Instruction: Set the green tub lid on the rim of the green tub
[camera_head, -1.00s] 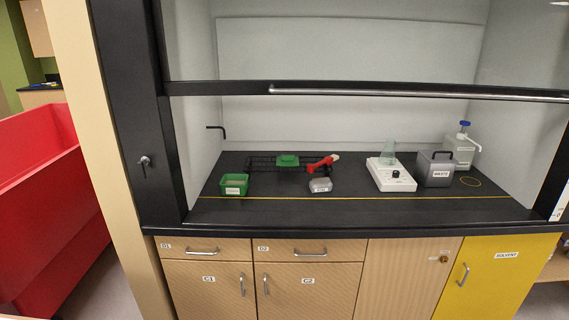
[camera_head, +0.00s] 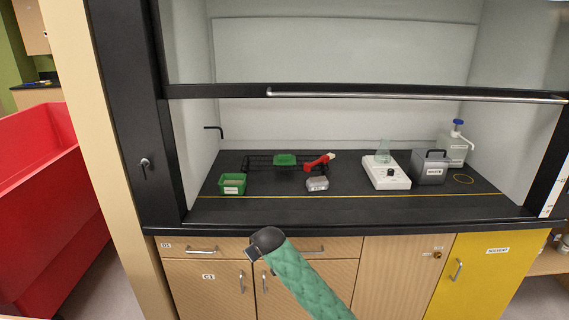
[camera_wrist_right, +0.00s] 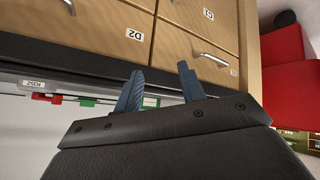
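The green tub (camera_head: 232,184), an open box with a white label, stands at the left of the hood's black worktop. The green tub lid (camera_head: 285,160) lies on a black wire rack behind and right of the tub. My right arm, in a green sleeve, reaches up in front of the drawers. Its dark wrist end shows in the head view below the counter edge, well short of both. In the right wrist view my right gripper (camera_wrist_right: 160,72) has its two blue fingers apart with nothing between them. My left gripper is not in view.
A red-handled tool (camera_head: 320,162) lies at the rack's right end, with a grey labelled box (camera_head: 317,184) in front. A white stirrer with a flask (camera_head: 386,175), a waste box (camera_head: 431,168) and a wash bottle stand right. The raised sash (camera_head: 400,95) spans above. The worktop's front strip is clear.

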